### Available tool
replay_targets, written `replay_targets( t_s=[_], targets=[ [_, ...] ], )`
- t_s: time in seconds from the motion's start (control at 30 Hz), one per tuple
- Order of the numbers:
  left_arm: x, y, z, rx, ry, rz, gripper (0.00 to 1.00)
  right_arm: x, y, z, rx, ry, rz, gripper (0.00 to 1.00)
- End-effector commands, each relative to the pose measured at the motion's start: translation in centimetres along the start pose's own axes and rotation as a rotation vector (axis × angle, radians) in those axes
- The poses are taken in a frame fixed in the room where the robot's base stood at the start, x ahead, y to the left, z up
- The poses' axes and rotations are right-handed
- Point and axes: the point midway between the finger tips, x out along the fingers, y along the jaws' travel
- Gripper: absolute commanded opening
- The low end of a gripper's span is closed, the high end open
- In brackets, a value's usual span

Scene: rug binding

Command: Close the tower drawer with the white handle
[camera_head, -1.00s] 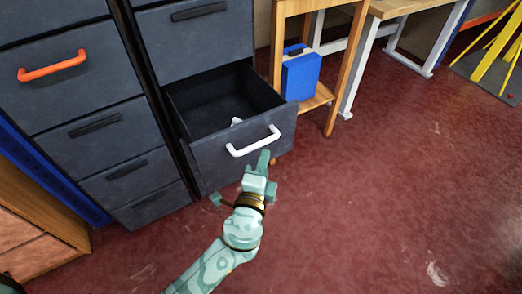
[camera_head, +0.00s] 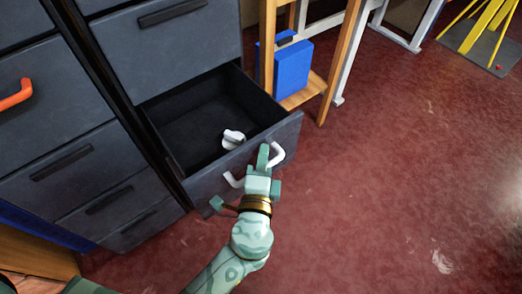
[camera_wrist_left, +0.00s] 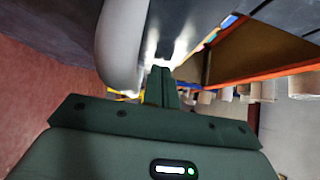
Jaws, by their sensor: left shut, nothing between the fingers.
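The tower drawer (camera_head: 212,187) stands pulled open, with its dark inside showing. Its white handle (camera_head: 278,154) is on the front panel, partly hidden behind my left gripper. My left gripper (camera_head: 263,155) is shut and empty, and overlaps the middle of the handle in the head view. In the left wrist view the shut fingers (camera_wrist_left: 161,86) are close beside a pale rounded bar, the handle (camera_wrist_left: 122,40). I cannot tell whether they touch it. My right gripper is not in view.
A small white object (camera_head: 232,139) lies inside the open drawer. A neighbouring tower at left has an orange handle (camera_head: 15,95). A wooden stand (camera_head: 301,96) with a blue case (camera_head: 292,66) is right of the drawer.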

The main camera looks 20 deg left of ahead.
Motion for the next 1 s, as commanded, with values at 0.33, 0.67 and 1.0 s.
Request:
replay_targets(
  t_s=[0.33,0.67,1.0],
  targets=[
    [0.1,0.0,0.1,0.0,0.0,0.0,0.0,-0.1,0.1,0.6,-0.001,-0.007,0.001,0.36],
    [2.8,-0.2,2.7,0.002,-0.002,-0.004,0.0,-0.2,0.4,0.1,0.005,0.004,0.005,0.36],
    [9.2,-0.1,9.2,0.002,-0.003,-0.004,0.0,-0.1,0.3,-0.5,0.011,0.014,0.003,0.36]
  ],
)
